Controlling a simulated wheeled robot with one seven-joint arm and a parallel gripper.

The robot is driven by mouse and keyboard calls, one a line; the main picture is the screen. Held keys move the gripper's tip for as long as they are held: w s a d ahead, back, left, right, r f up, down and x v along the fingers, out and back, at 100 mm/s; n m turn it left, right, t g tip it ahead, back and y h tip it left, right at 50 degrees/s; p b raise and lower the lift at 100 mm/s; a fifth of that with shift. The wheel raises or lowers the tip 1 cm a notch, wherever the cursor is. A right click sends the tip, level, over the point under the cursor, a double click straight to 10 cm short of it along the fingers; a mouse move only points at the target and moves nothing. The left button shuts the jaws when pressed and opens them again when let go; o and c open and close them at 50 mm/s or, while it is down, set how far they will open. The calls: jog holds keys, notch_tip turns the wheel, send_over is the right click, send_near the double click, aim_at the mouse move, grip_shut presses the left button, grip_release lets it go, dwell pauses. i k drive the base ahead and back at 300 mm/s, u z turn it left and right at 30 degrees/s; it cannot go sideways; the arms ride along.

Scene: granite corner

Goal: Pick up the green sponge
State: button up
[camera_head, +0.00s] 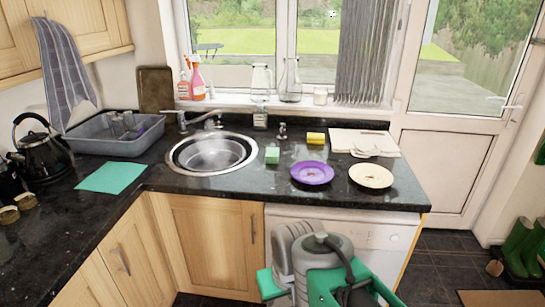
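The green sponge (272,155) is a small block on the black granite counter (230,187). It lies just right of the round steel sink (212,153), apart from it, and left of the purple plate. Nothing covers it. Grey and green parts of my own arm show at the bottom centre, in front of the white appliance and well short of the sponge. I cannot make out my gripper's fingers in this view.
A yellow sponge (316,138), purple plate (312,173) and cream plate (371,176) are to the right. A soap bottle (260,118) stands behind. Left are a teal cloth (112,177), grey dish tub (113,140) and kettle (42,146). Counter in front of the sponge is clear.

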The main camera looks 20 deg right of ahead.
aim_at(271, 156)
jog(key=z, duration=1.25)
jog(key=i, duration=1.35)
jog(key=u, duration=3.1)
jog(key=i, duration=0.5)
